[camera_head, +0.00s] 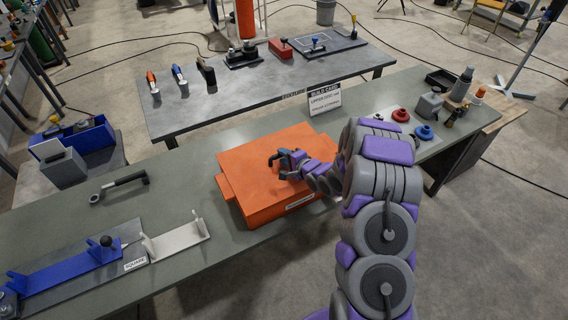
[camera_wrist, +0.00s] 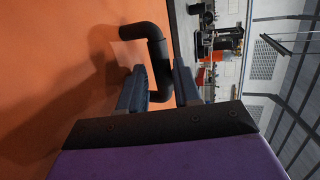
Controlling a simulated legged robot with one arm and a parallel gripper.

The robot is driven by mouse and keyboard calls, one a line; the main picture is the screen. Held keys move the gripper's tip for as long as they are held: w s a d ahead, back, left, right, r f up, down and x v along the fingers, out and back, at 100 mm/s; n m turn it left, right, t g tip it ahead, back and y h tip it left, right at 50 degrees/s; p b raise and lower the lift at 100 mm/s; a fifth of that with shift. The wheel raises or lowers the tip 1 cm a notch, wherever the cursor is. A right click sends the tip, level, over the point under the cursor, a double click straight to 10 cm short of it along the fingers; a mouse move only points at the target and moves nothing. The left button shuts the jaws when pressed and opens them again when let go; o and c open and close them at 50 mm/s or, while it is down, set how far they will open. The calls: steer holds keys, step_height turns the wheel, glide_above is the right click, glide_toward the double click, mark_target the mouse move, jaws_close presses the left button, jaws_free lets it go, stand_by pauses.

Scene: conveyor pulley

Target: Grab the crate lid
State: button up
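The orange crate (camera_head: 262,205) stands on the long green-grey bench, its flat lid (camera_head: 270,145) on top. A bent black handle (camera_head: 272,159) rises from the lid. In the wrist view the handle (camera_wrist: 158,62) stands up from the orange lid surface (camera_wrist: 55,60) and reaches between my fingers. My gripper (camera_head: 288,160) is low over the lid at the handle. In the wrist view my gripper (camera_wrist: 160,88) has its two blue-grey fingers apart, one on each side of the handle's lower part. Firm contact on both sides is not visible.
A blue sliding fixture (camera_head: 75,278) and a black-handled tool (camera_head: 118,187) lie left of the crate. A sign card (camera_head: 324,99) stands behind it. Red and blue round parts (camera_head: 424,132) sit at the right. Bench space directly left of the crate is clear.

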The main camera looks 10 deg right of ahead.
mark_target(278, 157)
steer(key=a, duration=0.1)
steer(key=w+a, duration=0.1)
steer(key=a, duration=0.1)
steer(key=shift+w+a+f, duration=0.1)
steer(key=shift+w+f, duration=0.2)
steer(key=d, duration=0.3)
steer(key=c, duration=0.4)
steer(key=shift+c, duration=0.8)
steer(key=shift+s+a, duration=0.15)
steer(key=shift+a, duration=0.45)
jaws_close()
